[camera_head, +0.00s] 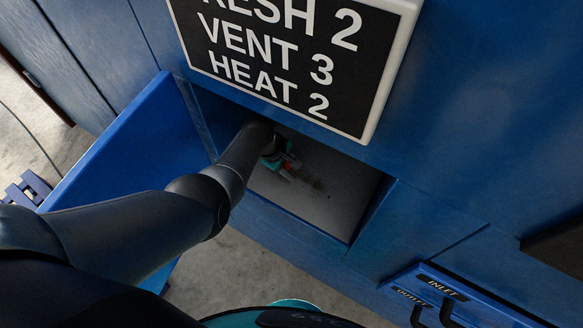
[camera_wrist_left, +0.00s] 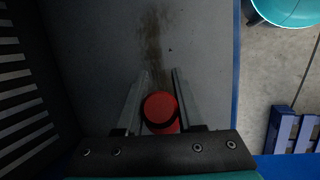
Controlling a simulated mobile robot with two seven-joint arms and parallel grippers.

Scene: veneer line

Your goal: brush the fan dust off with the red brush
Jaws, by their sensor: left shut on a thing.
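My left gripper (camera_head: 287,170) reaches into an open bay in the blue machine, low over its grey floor. It is shut on the red brush (camera_wrist_left: 160,109), whose round red body sits between the two fingers in the left wrist view. A small bit of red also shows at the gripper in the head view. The bristles are hidden. Brown fan dust (camera_head: 313,183) lies on the grey floor just beyond the gripper. My right gripper is not in view.
A blue door (camera_head: 130,150) stands open left of the bay. A black sign (camera_head: 280,55) hangs above the opening. A slatted dark grille (camera_wrist_left: 22,90) is at the left in the wrist view. INLET and OUTLET handles (camera_head: 447,312) stick out lower right. A blue pallet (camera_head: 27,188) stands at left.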

